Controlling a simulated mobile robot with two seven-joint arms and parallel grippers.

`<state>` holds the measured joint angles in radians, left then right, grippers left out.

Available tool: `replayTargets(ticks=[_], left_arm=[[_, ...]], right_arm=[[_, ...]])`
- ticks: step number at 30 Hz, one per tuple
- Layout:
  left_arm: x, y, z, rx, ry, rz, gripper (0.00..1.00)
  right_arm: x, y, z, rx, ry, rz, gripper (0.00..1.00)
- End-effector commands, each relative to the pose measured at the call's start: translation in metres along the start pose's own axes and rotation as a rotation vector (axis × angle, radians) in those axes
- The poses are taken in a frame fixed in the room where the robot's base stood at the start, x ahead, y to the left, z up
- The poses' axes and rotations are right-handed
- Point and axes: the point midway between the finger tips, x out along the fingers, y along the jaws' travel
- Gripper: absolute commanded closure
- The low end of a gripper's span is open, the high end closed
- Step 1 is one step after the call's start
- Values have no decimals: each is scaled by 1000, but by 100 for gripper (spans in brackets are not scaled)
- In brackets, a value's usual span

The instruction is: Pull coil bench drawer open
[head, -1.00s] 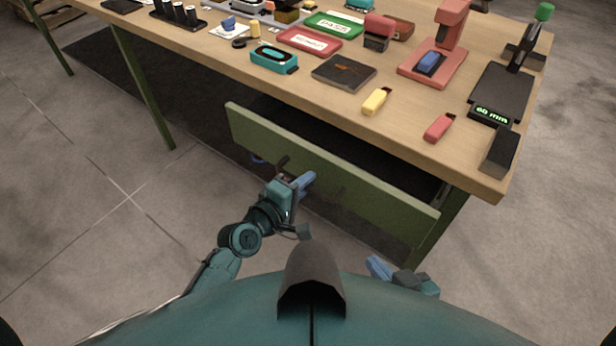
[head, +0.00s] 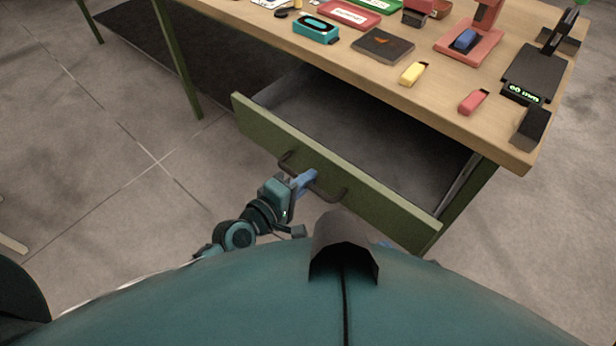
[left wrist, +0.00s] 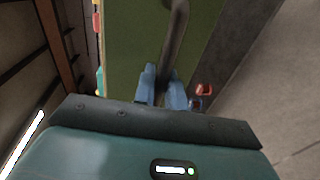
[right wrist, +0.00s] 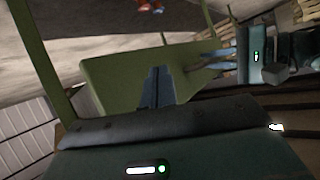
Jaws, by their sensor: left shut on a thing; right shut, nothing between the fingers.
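The bench drawer (head: 390,202) has a green front and a grey inside, and it stands well out from under the wooden bench top. Its dark bar handle (head: 333,194) is on the front's outer face. My left gripper (head: 308,180) is at the handle; in the left wrist view its blue fingers (left wrist: 161,90) are shut around the bar. In the right wrist view my right gripper (right wrist: 157,88) has its blue fingers together, empty, in front of the green drawer front (right wrist: 110,78). In the head view the right gripper is mostly hidden behind my body.
The bench top (head: 450,112) holds a teal device (head: 317,28), a dark square plate (head: 383,45), a yellow block (head: 413,74), a red block (head: 473,102) and a black gauge (head: 530,90). A green bench leg (head: 178,60) stands at left. The drawer's visible interior looks empty.

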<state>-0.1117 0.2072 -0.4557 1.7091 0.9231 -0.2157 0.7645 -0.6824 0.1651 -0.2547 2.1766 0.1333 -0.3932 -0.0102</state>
Motion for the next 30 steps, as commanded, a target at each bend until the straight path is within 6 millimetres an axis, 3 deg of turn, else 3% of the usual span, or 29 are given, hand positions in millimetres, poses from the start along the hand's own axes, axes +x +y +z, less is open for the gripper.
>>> replayTargets(ticks=[7,8,14,23,30], left_arm=[[0,0,0,0,0,0,100],[0,0,0,0,0,0,86],[0,0,0,0,0,0,70],[-4,0,0,0,0,0,70],[-45,-2,0,3,0,-4,70]], right_arm=[[0,0,0,-1,0,0,100],[0,0,0,-1,0,0,100],[0,0,0,-1,0,0,100],[-1,0,-1,-1,2,0,100],[-2,0,-2,-4,1,0,100]])
